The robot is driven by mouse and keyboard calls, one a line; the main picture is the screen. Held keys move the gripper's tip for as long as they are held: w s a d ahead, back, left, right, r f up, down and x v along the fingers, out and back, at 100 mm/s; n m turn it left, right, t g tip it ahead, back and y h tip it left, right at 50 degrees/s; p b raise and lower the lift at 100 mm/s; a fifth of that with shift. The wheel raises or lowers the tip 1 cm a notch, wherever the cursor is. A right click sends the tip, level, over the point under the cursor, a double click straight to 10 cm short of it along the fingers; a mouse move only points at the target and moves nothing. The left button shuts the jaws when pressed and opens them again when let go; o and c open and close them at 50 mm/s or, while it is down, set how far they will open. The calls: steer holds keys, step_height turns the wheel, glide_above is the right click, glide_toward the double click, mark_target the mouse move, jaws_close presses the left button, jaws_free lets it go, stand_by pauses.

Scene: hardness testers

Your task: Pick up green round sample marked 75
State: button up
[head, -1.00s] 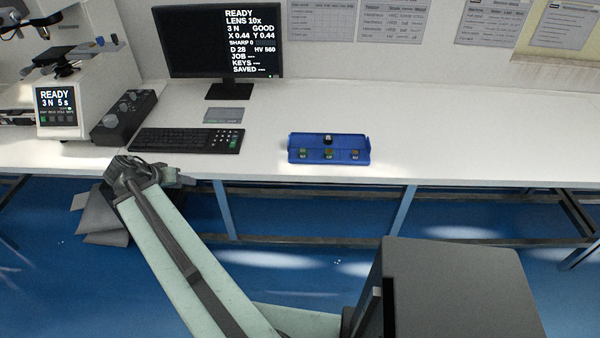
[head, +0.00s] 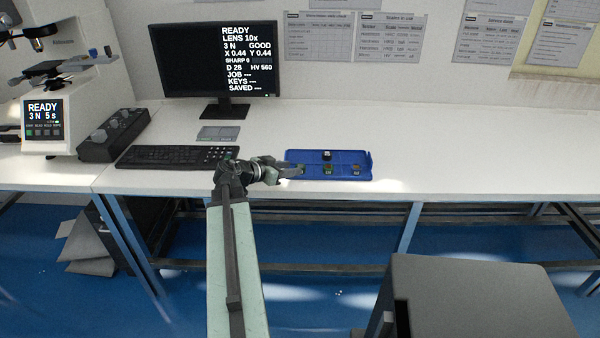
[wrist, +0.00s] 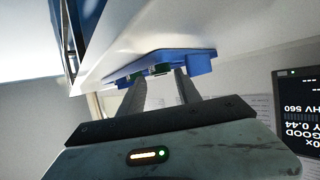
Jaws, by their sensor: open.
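A blue tray (head: 345,157) on the white bench holds three small round samples along its front edge and a black-and-white piece (head: 326,155) behind them. The middle sample (head: 328,170) looks greenish and the right one (head: 356,170) brownish; the left one is largely hidden by my gripper. The marks are too small to read, so I cannot tell which is 75. My gripper (head: 293,170) is at the tray's front left corner. In the wrist view my gripper (wrist: 157,85) is open and empty, its fingers toward the tray (wrist: 200,62), with a green sample (wrist: 161,69) showing between them.
A keyboard (head: 178,157) and a monitor (head: 220,60) stand left of the tray. A hardness tester (head: 60,100) with a dark control box (head: 115,135) is at the far left. The bench right of the tray is clear.

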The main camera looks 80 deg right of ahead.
steer(key=b+x, duration=0.1)
steer(key=x, duration=0.3)
steer(key=shift+s+d+f, duration=0.15)
steer(key=shift+d+f, duration=0.05)
jaws_close()
step_height(320, 180, up, 10)
steer(key=p, duration=0.9)
steer(key=shift+p, duration=0.4)
